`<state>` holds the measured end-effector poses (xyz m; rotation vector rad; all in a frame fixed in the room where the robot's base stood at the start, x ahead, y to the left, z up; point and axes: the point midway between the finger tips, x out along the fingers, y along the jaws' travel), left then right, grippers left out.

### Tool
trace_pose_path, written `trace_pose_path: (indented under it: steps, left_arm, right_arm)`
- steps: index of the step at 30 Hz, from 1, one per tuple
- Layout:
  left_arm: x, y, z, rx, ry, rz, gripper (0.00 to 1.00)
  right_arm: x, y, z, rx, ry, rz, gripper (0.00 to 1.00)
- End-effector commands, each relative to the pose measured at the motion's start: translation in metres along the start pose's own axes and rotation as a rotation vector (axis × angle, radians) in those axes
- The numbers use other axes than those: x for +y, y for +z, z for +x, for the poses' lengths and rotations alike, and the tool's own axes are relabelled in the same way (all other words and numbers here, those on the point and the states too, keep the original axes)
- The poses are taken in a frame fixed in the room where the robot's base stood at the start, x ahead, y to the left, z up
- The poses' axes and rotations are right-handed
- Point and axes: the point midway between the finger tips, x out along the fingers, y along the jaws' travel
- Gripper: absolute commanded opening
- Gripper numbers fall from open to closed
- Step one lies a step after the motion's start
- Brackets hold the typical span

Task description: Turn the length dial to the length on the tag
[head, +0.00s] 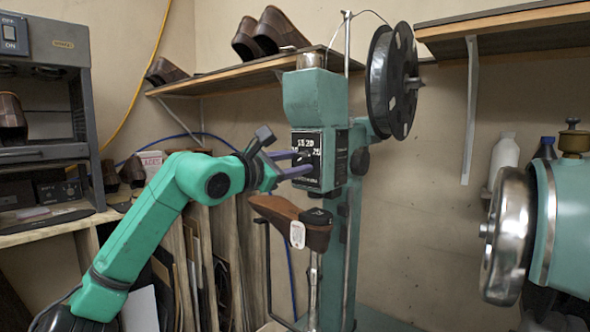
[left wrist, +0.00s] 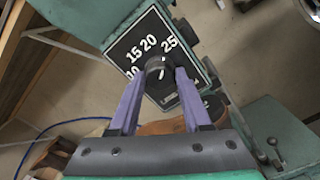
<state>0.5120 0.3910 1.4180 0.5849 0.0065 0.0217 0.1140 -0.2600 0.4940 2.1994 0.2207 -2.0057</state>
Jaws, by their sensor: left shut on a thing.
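The length dial (left wrist: 157,64) is a dark round knob on a black plate (left wrist: 128,50) with white numbers, of which 10, 15, 20 and 25 show in the left wrist view. My left gripper (left wrist: 159,80) is shut on the dial, one purple finger on each side. A short white mark shows on the knob; which number it points to is hard to tell. In the head view my left gripper (head: 306,161) reaches the plate on the green stitcher (head: 315,100). The white tag (head: 297,234) hangs at the brown shoe (head: 275,210); its writing is too small to read.
A black spool (head: 392,80) is mounted high on the stitcher. Shoes (head: 262,35) stand on a wall shelf (head: 215,82) behind. A green machine with a metal wheel (head: 508,236) stands at the right. Boards lean below the left bench.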

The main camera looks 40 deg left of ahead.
Motion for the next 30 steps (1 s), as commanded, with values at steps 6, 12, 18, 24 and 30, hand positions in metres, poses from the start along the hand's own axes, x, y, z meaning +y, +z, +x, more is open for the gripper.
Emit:
trace_pose_path:
  steps: [6, 12, 18, 24, 30]
  left_arm:
    - [0.0003, 0.0000, -0.0002, -0.001, 0.001, 0.093, 0.00]
    - [0.0010, 0.0008, -0.0003, -0.001, 0.002, 0.127, 0.00]
    - [0.0011, 0.0009, -0.0003, -0.002, 0.002, 0.131, 0.00]
    - [0.0011, 0.0009, -0.0003, -0.001, 0.002, 0.131, 0.60]
    - [0.0007, 0.0006, -0.0002, -0.001, 0.001, 0.129, 0.78]
  right_arm:
    - [-0.0005, 0.0005, 0.0044, 0.000, -0.001, 0.000, 0.50]
    - [-0.0007, 0.0006, 0.0052, 0.000, -0.001, 0.000, 0.50]
    - [-0.0007, 0.0006, 0.0051, 0.000, -0.001, 0.001, 0.50]
    - [-0.0007, 0.0006, 0.0050, 0.000, -0.001, 0.001, 0.50]
    - [-0.0007, 0.0006, 0.0051, 0.000, -0.001, 0.001, 0.50]
